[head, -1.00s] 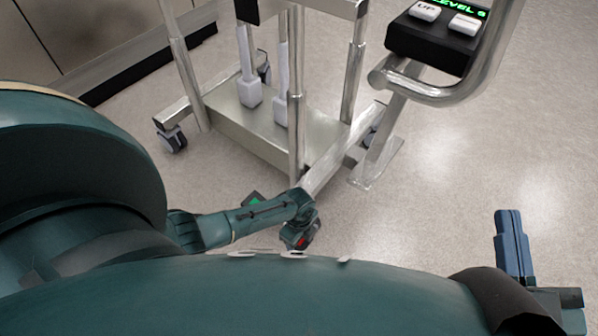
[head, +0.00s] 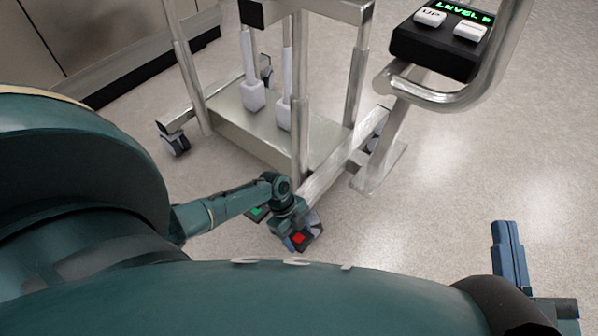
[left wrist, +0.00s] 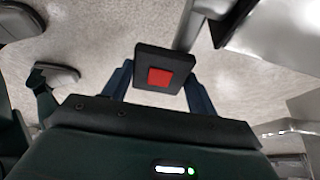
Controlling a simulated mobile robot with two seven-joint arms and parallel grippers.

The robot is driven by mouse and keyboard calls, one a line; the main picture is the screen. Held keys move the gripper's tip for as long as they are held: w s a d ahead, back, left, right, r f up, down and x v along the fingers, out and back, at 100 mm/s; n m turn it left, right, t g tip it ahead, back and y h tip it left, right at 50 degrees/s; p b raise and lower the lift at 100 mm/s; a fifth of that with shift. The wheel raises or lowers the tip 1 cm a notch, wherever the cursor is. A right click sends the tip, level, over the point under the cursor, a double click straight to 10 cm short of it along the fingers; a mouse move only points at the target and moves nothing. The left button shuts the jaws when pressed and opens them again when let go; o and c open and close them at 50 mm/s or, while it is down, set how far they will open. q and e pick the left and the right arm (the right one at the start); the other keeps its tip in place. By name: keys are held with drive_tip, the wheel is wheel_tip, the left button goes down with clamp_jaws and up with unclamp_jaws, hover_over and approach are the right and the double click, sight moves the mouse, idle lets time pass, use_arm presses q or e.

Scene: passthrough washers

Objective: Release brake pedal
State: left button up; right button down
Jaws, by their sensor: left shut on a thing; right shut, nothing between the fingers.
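A black pedal with a red square (head: 299,238) is low at the front end of the cart's base rail, in the head view. In the left wrist view the red-marked pedal (left wrist: 162,70) sits between the two blue fingers of my left gripper (left wrist: 158,85), which is shut on it. In the head view my left arm partly covers this pedal and gripper. A second pedal with a green mark (head: 259,212) shows partly behind my left forearm. My right gripper (head: 507,247) is shut and empty at the lower right, away from the cart.
The metal cart (head: 240,130) stands on several casters (head: 175,143). Its base rail (head: 335,172) runs towards the pedals. A control box (head: 440,38) with an UP button and a green LEVEL display is at the upper right. The floor (head: 450,190) at right is clear.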

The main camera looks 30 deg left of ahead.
use_arm(q)
drive_tip(key=shift+a+r+h+b, duration=0.25)
drive_tip(key=shift+r+h+b, duration=0.15)
drive_tip(key=shift+h, duration=0.3)
use_arm(e)
drive_tip(key=shift+w+a+r+n+t+y, duration=0.1)
drive_tip(key=shift+w+r+n+t+y, duration=0.2)
drive_tip(key=shift+r, duration=0.35)
drive_tip(key=shift+w+a+r+n+t+y, duration=0.1)
drive_tip(key=shift+r+n+y, duration=0.25)
drive_tip(key=shift+r, duration=0.25)
use_arm(q)
drive_tip(key=o, duration=1.4)
drive_tip(key=shift+a+r, duration=0.15)
drive_tip(key=shift+r, duration=0.1)
drive_tip(key=p+v, duration=0.5)
drive_tip(key=v, duration=0.7)
drive_tip(key=shift+a+r+p, duration=0.15)
drive_tip(key=shift+r+p, duration=0.15)
use_arm(e)
drive_tip(key=shift+s+d+f+m+g+h, duration=0.1)
drive_tip(key=shift+s+f+m+g+h, duration=0.15)
drive_tip(key=shift+f+g+h, duration=0.25)
drive_tip(key=shift+s+d+f+m+g+h, duration=0.1)
drive_tip(key=shift+s+f+m+g+h, duration=0.15)
drive_tip(key=shift+f+h, duration=0.4)
